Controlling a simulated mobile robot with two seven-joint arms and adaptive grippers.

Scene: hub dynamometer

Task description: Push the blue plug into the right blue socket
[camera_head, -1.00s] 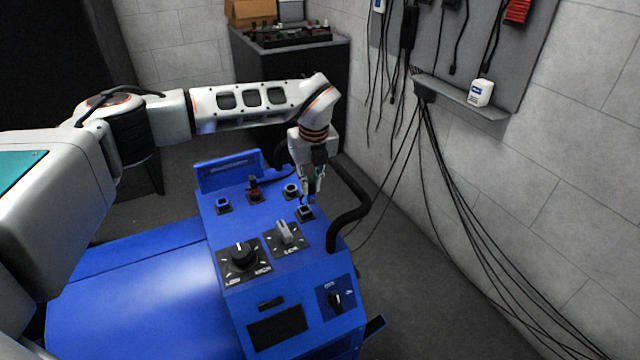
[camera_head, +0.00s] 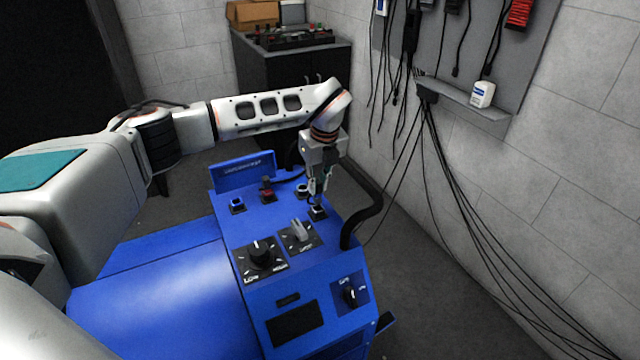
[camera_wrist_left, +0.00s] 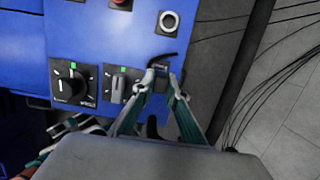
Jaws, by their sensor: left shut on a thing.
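My left gripper (camera_head: 317,201) points down over the right socket (camera_head: 318,213) on the blue machine's top panel. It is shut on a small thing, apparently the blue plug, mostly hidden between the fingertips. In the left wrist view the fingertips (camera_wrist_left: 160,80) close around a small dark piece at the socket's place. I cannot tell how deep the plug sits in the socket. A second socket with a blue opening (camera_head: 237,204) is at the panel's left.
Two knobs, a black one (camera_head: 260,253) and a grey one (camera_head: 299,231), are in front. A thick black hose (camera_head: 362,222) curves close on the right. Cables hang along the wall.

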